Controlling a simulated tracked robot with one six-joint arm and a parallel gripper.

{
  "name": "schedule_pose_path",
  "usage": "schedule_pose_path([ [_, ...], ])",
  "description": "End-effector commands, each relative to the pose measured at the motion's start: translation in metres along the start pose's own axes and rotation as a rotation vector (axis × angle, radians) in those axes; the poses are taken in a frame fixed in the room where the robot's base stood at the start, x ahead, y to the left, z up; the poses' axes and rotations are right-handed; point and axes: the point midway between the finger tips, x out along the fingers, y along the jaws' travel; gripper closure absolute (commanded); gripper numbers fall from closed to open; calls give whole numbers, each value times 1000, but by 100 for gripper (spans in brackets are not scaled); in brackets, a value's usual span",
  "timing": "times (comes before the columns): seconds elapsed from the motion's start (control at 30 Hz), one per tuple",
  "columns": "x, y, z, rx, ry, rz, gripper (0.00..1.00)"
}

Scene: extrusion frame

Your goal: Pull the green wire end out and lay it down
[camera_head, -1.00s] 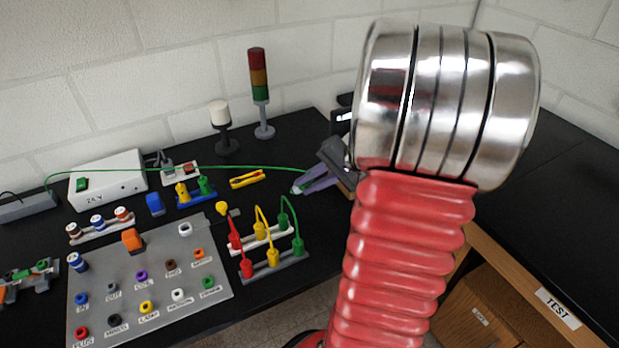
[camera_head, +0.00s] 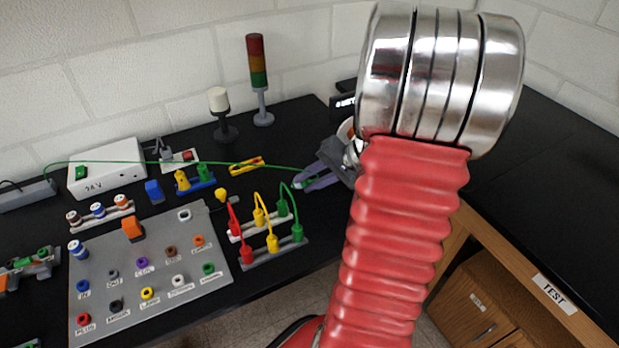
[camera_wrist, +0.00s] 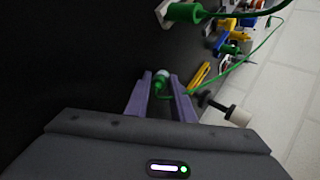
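My gripper (camera_head: 309,180) is over the right part of the black bench. In the wrist view its two purple fingers (camera_wrist: 160,84) stand on either side of a green plug (camera_wrist: 160,81) and appear closed on it. The green plug also shows as a small green patch at the fingertips in the head view (camera_head: 310,179). The green wire (camera_head: 225,163) runs from the plug leftward, past the white 24V box. I cannot tell whether the plug touches the bench top.
The grey socket panel (camera_head: 215,255) lies at front left. Red, yellow and green jumper leads stand in two rails (camera_head: 275,253) left of my gripper. A yellow tool (camera_head: 246,166), a signal tower (camera_head: 258,80) and a white-topped post (camera_head: 219,105) are behind. Bare black bench lies around the fingers.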

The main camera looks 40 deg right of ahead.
Motion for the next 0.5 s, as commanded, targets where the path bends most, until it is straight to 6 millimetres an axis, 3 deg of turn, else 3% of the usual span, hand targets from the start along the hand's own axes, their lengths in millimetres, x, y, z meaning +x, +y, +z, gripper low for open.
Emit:
schedule_pose_path([
  [0.2,2,0,1,1,-4,0,63],
  [0.5,0,1,1,1,-2,1,62],
])
